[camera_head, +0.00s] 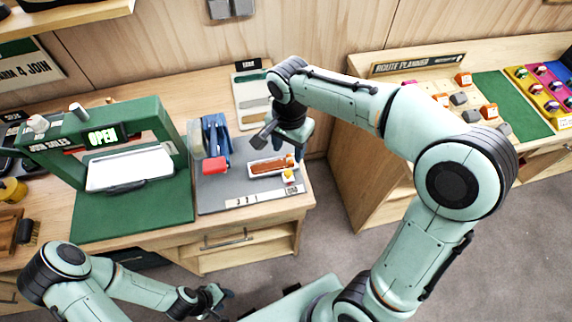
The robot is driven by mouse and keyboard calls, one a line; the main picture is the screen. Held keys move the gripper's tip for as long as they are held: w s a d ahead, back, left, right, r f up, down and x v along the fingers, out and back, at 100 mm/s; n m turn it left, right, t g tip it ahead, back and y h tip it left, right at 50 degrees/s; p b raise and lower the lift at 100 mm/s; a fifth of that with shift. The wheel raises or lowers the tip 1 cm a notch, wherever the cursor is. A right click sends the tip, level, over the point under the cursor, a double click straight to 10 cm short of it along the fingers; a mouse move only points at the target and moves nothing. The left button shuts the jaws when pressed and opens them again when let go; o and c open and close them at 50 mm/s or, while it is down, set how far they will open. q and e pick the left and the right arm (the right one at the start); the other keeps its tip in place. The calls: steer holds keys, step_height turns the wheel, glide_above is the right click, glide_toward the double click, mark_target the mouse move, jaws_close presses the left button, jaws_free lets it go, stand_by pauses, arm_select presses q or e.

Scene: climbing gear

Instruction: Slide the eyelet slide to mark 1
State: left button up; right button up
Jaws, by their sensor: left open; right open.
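What looks like the eyelet slide (255,173), a small pale tray holding a brown piece (268,167), sits on the right part of a grey mat. A pale strip (243,201) along the mat's front edge carries the marks 3, 2, 1 and LOAD; the slide's right end is nearest LOAD. My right gripper (283,143) is open just above and behind the slide, partly hiding the area behind it; contact cannot be told. My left gripper (216,300) is open and empty, low in front of the counter.
A blue press-like device (215,137) with a red block (214,166) stands left of the slide on the grey mat (222,190).

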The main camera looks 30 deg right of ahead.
mark_target(288, 172)
step_height(288, 172, down, 11)
steer(key=shift+w+b, duration=0.15)
steer(key=shift+b, duration=0.2)
